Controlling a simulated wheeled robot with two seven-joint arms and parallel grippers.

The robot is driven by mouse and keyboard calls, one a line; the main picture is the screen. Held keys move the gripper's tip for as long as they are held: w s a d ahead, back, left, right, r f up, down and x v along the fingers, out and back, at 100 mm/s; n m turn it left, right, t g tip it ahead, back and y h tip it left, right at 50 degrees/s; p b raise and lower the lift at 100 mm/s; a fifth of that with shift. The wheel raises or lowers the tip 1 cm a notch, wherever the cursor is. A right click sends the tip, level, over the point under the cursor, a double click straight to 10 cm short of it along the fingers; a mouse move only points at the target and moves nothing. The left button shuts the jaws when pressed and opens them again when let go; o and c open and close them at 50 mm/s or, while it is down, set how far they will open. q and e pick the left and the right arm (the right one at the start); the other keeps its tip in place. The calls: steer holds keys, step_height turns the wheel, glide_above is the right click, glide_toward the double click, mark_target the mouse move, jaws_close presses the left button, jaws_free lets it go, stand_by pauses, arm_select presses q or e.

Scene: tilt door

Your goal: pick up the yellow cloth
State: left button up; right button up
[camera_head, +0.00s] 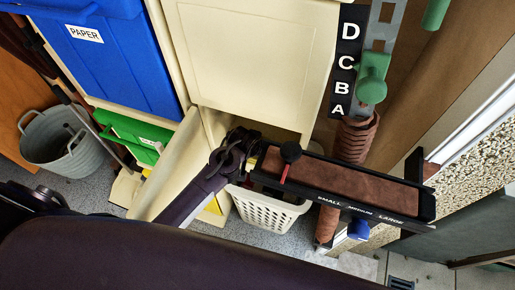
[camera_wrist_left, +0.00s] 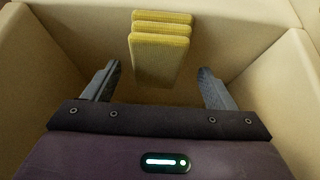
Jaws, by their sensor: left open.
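The yellow cloth (camera_wrist_left: 160,50) shows in the left wrist view as a ribbed, layered yellow piece inside a cream compartment (camera_wrist_left: 60,45), at its far wall. My left gripper (camera_wrist_left: 157,72) is open and empty. Its two grey fingers stand wide apart, one to each side of the cloth in the picture, and I see no contact. In the head view the tilted cream door (camera_head: 168,165) stands out at the lower middle, with my purple arm over it. The left fingers cannot be made out there. My right gripper is not in view.
A blue paper bin (camera_head: 115,60), a green bin (camera_head: 130,135) and a grey bucket (camera_head: 62,140) stand at the left. A white basket (camera_head: 265,212) is on the floor near the arm. A brown size board (camera_head: 340,178) juts out at the right.

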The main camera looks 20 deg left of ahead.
arm_select(q)
steer(key=shift+x, duration=1.15)
steer(key=shift+w+d+f, duration=0.1)
steer(key=shift+w+f, duration=0.05)
steer(key=shift+f, duration=0.05)
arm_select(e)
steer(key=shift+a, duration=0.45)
arm_select(q)
steer(key=shift+f, duration=0.1)
steer(key=shift+c, duration=0.2)
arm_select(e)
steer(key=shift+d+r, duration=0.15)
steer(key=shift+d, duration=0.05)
arm_select(q)
steer(key=c, duration=1)
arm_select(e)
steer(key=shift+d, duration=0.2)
